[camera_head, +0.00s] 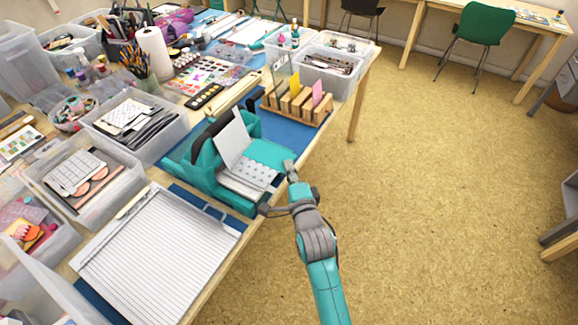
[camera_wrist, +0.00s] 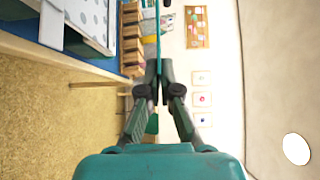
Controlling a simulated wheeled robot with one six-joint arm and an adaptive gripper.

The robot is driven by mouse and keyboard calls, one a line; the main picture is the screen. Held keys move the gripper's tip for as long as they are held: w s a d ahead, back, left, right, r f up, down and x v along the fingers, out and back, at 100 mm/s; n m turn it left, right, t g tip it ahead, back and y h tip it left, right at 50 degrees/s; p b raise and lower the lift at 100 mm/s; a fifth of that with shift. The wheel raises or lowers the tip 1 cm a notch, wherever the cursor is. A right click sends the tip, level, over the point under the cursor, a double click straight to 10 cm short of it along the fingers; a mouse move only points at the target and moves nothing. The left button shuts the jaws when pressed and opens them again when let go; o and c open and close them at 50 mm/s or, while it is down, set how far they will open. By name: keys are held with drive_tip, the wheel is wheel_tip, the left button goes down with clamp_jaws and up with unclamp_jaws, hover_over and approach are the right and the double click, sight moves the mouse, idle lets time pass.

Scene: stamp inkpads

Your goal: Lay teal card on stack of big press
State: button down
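The teal card (camera_head: 268,154) is a thin flat sheet in the head view. In the wrist view it shows edge-on as a narrow teal line (camera_wrist: 158,45). My gripper (camera_head: 289,168) is shut on the card's near edge; its fingertips also show in the wrist view (camera_wrist: 157,84). The big press (camera_head: 203,165) is teal, with a raised pale plate (camera_head: 233,139). A stack of pale patterned sheets (camera_head: 248,176) lies in the press. The card is at the press's right side, seemingly above the stack; the gap cannot be told.
A wooden rack (camera_head: 292,109) with coloured cards stands behind the press; it also shows in the wrist view (camera_wrist: 133,45). A white lined board (camera_head: 158,255) lies in front. Clear bins crowd the left. Open floor (camera_head: 440,190) lies right of the table.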

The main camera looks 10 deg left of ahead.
drive_tip(key=shift+f, duration=0.75)
drive_tip(key=shift+f, duration=0.25)
drive_tip(key=shift+a, duration=0.1)
drive_tip(key=shift+w+a+f, duration=0.2)
drive_tip(key=shift+a+f, duration=0.3)
drive_tip(key=shift+f, duration=0.15)
drive_tip(key=shift+w+a+f, duration=0.15)
drive_tip(key=shift+a+f, duration=0.35)
drive_tip(key=shift+f, duration=0.1)
drive_tip(key=shift+a+f, duration=0.2)
drive_tip(key=shift+f, duration=0.5)
